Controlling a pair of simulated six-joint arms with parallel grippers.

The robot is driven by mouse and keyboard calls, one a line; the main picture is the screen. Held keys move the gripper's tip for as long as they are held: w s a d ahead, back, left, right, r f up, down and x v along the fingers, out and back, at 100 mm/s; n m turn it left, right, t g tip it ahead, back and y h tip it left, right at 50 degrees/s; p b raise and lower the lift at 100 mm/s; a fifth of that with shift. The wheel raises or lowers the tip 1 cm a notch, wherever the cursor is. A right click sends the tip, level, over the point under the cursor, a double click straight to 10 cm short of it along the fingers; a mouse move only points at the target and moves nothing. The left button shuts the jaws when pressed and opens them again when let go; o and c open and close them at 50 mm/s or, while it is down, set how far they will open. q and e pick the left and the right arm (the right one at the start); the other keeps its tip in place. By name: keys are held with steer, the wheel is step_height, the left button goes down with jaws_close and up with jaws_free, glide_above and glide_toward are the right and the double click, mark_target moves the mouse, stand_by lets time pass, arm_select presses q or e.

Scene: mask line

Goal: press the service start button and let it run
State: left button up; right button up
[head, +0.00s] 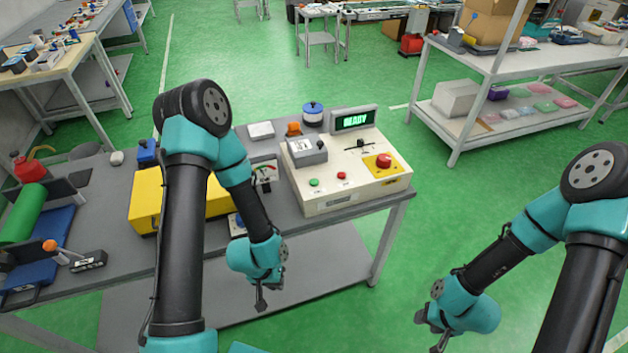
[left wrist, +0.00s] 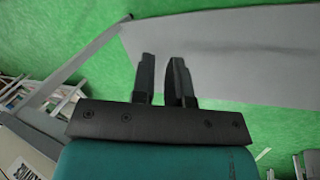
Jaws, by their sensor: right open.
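A cream control box (head: 345,185) stands on the grey workbench, with a display (head: 353,120) reading READY in green. Its sloped front has a green button (head: 314,182), a small red button (head: 341,175) and a larger red mushroom button (head: 384,160) on a yellow plate. No label is legible. My left gripper (head: 262,298) hangs in front of the bench, left of and nearer than the box. In the left wrist view its fingers (left wrist: 162,80) are slightly apart with nothing between them. My right gripper (head: 430,331) is open and empty, low at the right, away from the box.
A yellow case (head: 148,200) and a meter (head: 265,172) stand left of the box, partly behind my left arm. A blue-lidded pot (head: 313,113) is behind it. A green roll (head: 22,212) lies at far left. Green floor lies open right of the bench.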

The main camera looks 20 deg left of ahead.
arm_select(q)
jaws_close()
stand_by(0.3)
stand_by(0.6)
